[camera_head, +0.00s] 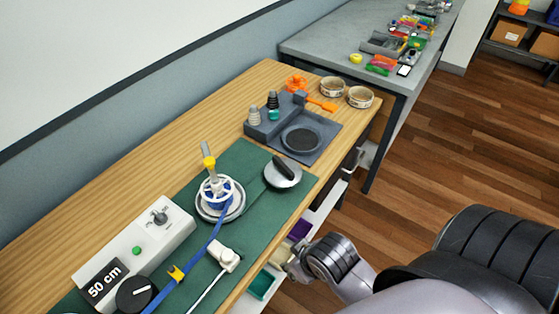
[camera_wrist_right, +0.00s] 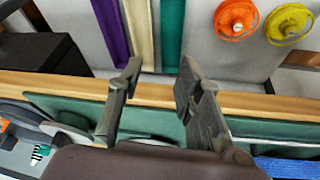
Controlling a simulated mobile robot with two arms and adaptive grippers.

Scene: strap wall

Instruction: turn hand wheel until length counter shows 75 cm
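The length counter (camera_head: 103,283) reads "50 cm" on a dark display at the front left of a pale box. A black round knob (camera_head: 136,294) with a white mark sits beside it. A white spoked wheel (camera_head: 216,188), which looks like the hand wheel, stands on a round metal base on the green mat. A blue strap (camera_head: 204,252) runs from it toward the lower left. My right gripper (camera_head: 287,262) is past the table's front edge, apart from the wheel. In the right wrist view my right gripper (camera_wrist_right: 160,72) is open and empty. My left gripper is out of view.
The green mat (camera_head: 255,157) also holds a black-handled round tool (camera_head: 283,171) and a white clamp-like part (camera_head: 225,257). A dark grey tray (camera_head: 318,122), orange parts and two tape rolls stand farther back. Hanging straps and coloured reels (camera_wrist_right: 236,19) show in the wrist view.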

